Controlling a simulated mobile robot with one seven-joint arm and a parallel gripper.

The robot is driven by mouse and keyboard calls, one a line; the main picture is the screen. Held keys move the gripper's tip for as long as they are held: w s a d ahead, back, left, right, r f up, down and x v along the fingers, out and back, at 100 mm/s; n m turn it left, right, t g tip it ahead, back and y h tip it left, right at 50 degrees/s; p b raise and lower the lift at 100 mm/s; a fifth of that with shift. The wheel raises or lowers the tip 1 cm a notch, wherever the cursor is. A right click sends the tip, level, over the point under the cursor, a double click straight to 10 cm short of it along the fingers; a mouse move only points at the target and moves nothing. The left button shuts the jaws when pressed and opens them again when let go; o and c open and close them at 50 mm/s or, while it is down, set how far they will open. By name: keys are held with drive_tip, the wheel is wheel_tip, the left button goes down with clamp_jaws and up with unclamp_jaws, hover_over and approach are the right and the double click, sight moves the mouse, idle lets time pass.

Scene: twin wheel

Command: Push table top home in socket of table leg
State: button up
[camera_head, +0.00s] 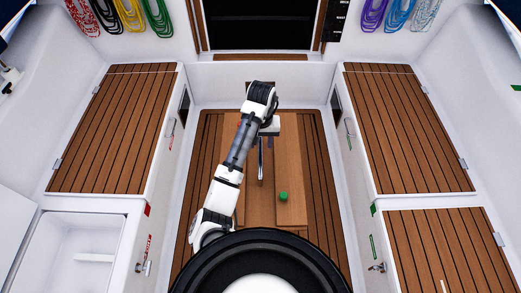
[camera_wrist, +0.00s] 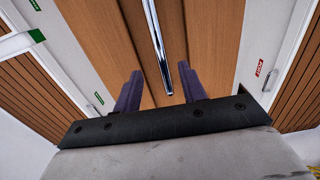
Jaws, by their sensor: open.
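The table top (camera_head: 288,165) is a light-brown wooden panel in the middle of the cockpit floor, partly hidden by my arm. It also shows in the wrist view (camera_wrist: 205,30) as brown boards. My gripper (camera_head: 267,141) is above its far part. In the wrist view its two dark purple fingers (camera_wrist: 160,88) are wide apart. A slim chrome bar (camera_wrist: 157,40) runs along the middle of the boards, with its near end between the fingers, not visibly gripped. The bar also shows in the head view (camera_head: 261,165). I cannot make out the table leg or its socket.
A small green object (camera_head: 283,196) is on the near right part of the table top. Slatted wooden benches (camera_head: 118,125) stand left and right (camera_head: 400,125). White walls close in the narrow floor. A dark doorway (camera_head: 262,25) is at the far end.

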wheel_tip(320, 180, up, 7)
drive_tip(key=p, duration=0.2)
drive_tip(key=shift+r+p, duration=0.15)
drive_tip(key=shift+p, duration=0.2)
